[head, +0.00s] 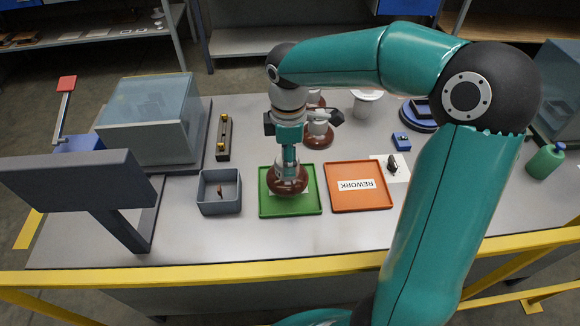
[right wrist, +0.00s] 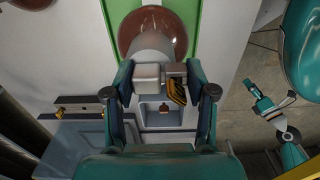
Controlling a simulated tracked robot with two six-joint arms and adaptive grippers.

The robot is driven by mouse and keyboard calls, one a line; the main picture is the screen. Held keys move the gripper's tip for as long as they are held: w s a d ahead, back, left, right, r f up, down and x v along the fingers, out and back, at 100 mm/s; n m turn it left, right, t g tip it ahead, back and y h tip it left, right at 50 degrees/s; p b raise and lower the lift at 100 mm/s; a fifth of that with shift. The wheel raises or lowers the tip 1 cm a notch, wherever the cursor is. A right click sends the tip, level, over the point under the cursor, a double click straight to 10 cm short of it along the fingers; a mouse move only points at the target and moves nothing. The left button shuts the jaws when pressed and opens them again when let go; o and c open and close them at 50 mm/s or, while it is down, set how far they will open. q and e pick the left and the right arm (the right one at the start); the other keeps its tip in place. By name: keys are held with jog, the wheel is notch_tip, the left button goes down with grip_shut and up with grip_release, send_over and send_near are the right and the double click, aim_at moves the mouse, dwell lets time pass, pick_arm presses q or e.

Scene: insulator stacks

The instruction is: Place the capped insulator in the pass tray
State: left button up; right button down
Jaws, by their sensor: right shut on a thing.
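The capped insulator (head: 289,184) has a glossy brown disc and a grey metal top. It is upright over the middle of the green tray (head: 291,209), hiding most of its label; I cannot tell whether it touches the tray. My right gripper (head: 290,157) points down, shut on the grey upper part. The right wrist view shows its fingers (right wrist: 160,92) on both sides of the grey part and the brown disc (right wrist: 152,30) beyond, over green. In that view, what seems to be my left gripper (right wrist: 250,90) hangs at the far right, too small to read.
An orange tray (head: 361,201) labelled REWORK lies right of the green tray. A grey bin (head: 219,206) stands close on its left. More brown insulators (head: 318,138) stand just behind my right gripper. A yellow rail (head: 250,274) runs along the front edge.

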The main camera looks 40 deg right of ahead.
jog(key=shift+f, duration=2.05)
jog(key=shift+c, duration=1.8)
grip_release()
notch_tip(320, 180, up, 12)
jog(key=shift+p, duration=0.35)
